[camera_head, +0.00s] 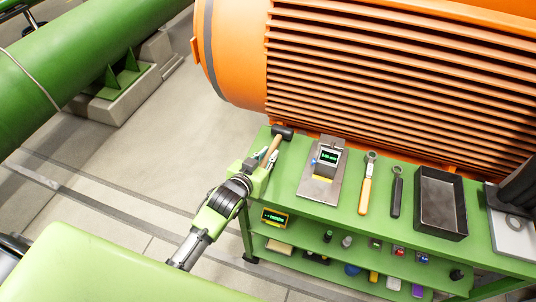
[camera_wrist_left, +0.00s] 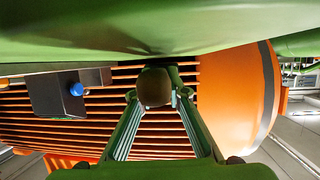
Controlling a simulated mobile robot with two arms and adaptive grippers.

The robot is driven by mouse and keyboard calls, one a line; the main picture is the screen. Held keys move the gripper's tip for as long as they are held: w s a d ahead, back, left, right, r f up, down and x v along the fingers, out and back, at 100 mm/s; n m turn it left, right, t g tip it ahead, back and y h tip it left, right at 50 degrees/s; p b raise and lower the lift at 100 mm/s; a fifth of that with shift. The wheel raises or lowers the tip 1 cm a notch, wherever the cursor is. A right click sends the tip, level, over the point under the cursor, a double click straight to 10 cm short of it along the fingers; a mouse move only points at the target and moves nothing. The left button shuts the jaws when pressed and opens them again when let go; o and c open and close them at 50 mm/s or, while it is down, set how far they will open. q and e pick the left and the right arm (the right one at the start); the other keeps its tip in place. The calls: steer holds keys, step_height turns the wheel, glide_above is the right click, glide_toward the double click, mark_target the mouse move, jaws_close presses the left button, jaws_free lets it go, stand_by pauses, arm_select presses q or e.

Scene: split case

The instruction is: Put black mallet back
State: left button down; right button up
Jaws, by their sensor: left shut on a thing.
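The black mallet has a dark head (camera_head: 283,130) and a tan wooden handle (camera_head: 274,146). It is at the left back corner of the green table top (camera_head: 325,211). My left gripper (camera_head: 268,162) is shut on the mallet handle at that corner. In the left wrist view, the round brown handle end (camera_wrist_left: 154,87) sits between the two fingertips of my left gripper (camera_wrist_left: 158,95). I cannot tell whether the mallet touches the table. My right gripper is not in view.
A grey plate with a meter (camera_head: 328,157), an orange-handled wrench (camera_head: 366,185), a dark wrench (camera_head: 396,190) and a black tray (camera_head: 440,203) lie along the table. The large orange ribbed motor (camera_head: 400,80) stands behind. Small items fill the shelves below.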

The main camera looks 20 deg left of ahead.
mark_target(262, 165)
arm_select(q)
steer(key=shift+f+b, duration=0.4)
steer(key=shift+f, duration=0.2)
steer(key=c, duration=1.9)
jaws_free()
steer(key=o, duration=0.5)
steer(key=shift+f, duration=0.1)
steer(key=shift+s, duration=0.1)
steer(key=shift+v, duration=2.95)
